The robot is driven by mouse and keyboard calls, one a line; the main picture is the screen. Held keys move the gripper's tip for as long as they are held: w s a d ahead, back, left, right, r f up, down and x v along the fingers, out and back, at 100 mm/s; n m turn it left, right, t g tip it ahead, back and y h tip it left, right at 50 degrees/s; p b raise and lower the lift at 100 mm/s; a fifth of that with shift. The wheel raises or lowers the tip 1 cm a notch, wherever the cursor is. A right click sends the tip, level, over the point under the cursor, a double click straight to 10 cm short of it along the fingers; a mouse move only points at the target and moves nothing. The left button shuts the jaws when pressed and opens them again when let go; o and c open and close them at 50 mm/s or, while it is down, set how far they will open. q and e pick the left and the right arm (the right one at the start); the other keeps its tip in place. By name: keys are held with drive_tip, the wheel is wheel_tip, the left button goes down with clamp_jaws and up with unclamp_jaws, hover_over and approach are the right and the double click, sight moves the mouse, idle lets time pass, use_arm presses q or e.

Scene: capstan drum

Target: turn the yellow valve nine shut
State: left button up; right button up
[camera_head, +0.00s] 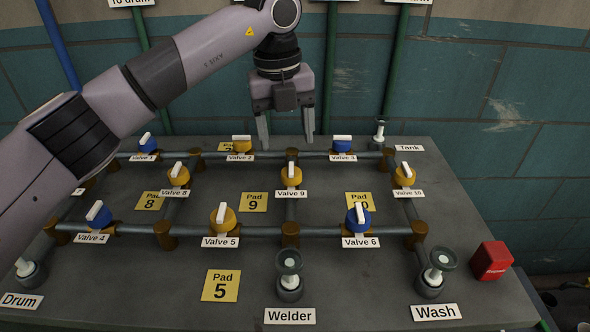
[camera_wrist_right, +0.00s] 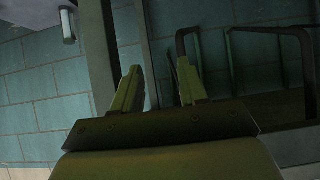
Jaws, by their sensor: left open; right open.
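Valve 9 (camera_head: 291,176) is a yellow valve with a white handle, in the middle row of the pipe board in the head view. Its handle points roughly up and down in the picture, towards and away from me. Its label (camera_head: 291,194) sits just in front of it. My left gripper (camera_head: 287,143) hangs open and empty, fingers pointing down, above the back row between Valve 2 and Valve 3. It looks apart from Valve 9, slightly behind it. My right gripper (camera_wrist_right: 160,88) shows in the right wrist view, open with nothing between its fingers.
Yellow Valve 8 (camera_head: 179,176) and yellow Valve 10 (camera_head: 404,175) flank Valve 9. Yellow Valve 5 (camera_head: 223,217) and blue Valve 6 (camera_head: 358,217) stand in front. Blue Valve 3 (camera_head: 342,145) is close to the left gripper. A red box (camera_head: 491,261) sits at the right edge.

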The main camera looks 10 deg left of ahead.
sight(290, 168)
use_arm(q)
drive_tip(key=shift+w+f, duration=0.25)
drive_tip(key=shift+f, duration=0.45)
drive_tip(key=f, duration=0.6)
drive_tip(key=shift+d+f, duration=0.25)
drive_tip(key=shift+d, duration=0.05)
drive_tip(key=c, duration=1.1)
